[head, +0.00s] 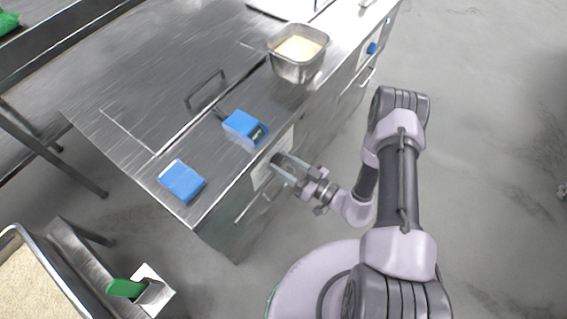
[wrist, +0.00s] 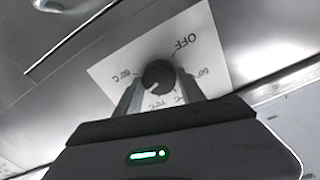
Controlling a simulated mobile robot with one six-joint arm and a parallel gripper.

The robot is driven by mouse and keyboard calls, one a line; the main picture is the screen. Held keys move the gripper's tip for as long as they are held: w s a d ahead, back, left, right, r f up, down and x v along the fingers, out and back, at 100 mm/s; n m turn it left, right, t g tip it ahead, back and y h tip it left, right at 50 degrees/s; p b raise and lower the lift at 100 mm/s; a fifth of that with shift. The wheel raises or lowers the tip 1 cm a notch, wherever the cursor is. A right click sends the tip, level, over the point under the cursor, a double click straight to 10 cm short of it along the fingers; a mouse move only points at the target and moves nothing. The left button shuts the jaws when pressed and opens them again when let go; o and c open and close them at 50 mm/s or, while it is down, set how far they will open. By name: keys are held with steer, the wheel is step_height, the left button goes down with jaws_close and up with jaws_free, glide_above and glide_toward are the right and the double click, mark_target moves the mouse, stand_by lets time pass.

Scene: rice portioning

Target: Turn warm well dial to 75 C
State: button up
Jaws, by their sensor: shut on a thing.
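The warm well dial is a round black knob (wrist: 158,76) on a white label plate (wrist: 205,45) in the wrist view. The plate is marked OFF, 60, 75 C and a further C mark at the left. The knob's exact pointer setting is hard to read. My gripper (wrist: 160,88) has its two fingers on either side of the knob and is shut on it.
On the counter are a blue block (head: 182,181), a blue device with a small display (head: 245,130) and a steel pan of rice (head: 299,55). A handle (head: 250,208) juts from the front below my gripper.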

stand_by(0.3)
steer(key=o, duration=1.4)
steer(key=shift+c, duration=0.2)
steer(key=p+v, duration=0.3)
steer(key=v, duration=1.4)
steer(key=shift+s+d, duration=0.15)
